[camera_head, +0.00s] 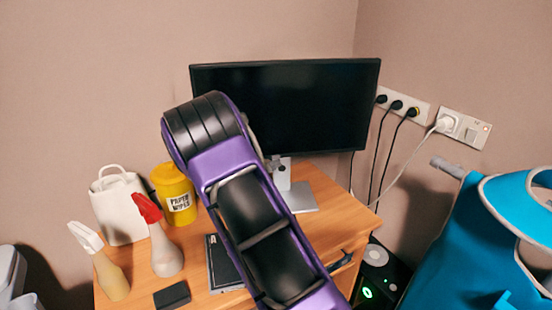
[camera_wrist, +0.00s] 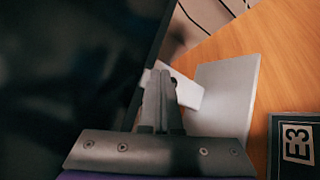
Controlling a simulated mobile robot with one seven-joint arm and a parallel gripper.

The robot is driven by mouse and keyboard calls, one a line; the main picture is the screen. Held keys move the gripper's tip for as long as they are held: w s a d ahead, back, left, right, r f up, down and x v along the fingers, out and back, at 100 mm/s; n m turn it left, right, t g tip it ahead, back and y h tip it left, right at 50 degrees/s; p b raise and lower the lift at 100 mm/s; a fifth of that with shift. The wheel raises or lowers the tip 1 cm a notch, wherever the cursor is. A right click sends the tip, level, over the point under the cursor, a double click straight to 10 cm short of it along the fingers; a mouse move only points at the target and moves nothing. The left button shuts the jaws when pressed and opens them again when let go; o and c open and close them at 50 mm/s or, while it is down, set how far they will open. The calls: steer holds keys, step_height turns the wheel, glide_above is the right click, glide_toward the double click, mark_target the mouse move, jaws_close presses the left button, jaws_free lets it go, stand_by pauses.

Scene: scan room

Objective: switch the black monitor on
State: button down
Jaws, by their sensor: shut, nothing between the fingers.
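The black monitor (camera_head: 313,106) stands on the wooden desk against the wall, its screen dark. Its silver stand (camera_head: 296,195) shows at the right of my arm. In the wrist view the dark monitor (camera_wrist: 65,65) fills the left side, and the stand's base (camera_wrist: 228,92) lies to the right on the desk. My gripper (camera_wrist: 157,80) is shut and empty, its fingertips close to the monitor's edge by the stand. I cannot tell whether they touch it. In the head view my purple arm hides the gripper and the monitor's lower left part. No power button is visible.
On the desk (camera_head: 330,188) are a white bag (camera_head: 117,207), yellow wipes tub (camera_head: 175,195), two spray bottles and a dark book (camera_wrist: 292,145). Wall sockets (camera_head: 465,129) with cables are at the right. A blue chair-like object (camera_head: 440,250) stands at the front right.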

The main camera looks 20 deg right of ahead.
steer(key=shift+w, duration=0.1)
steer(key=shift+w+d+b, duration=0.1)
steer(key=shift+w+b, duration=0.2)
steer(key=shift+b, duration=0.1)
steer(key=shift+w, duration=0.4)
stand_by(0.5)
steer(key=shift+s+b, duration=0.15)
steer(key=shift+b, duration=0.25)
steer(key=shift+s+b, duration=0.3)
steer(key=shift+s, duration=0.35)
steer(key=s+b, duration=0.1)
steer(key=s, duration=0.1)
steer(key=s+a+b, duration=0.1)
steer(key=s, duration=0.2)
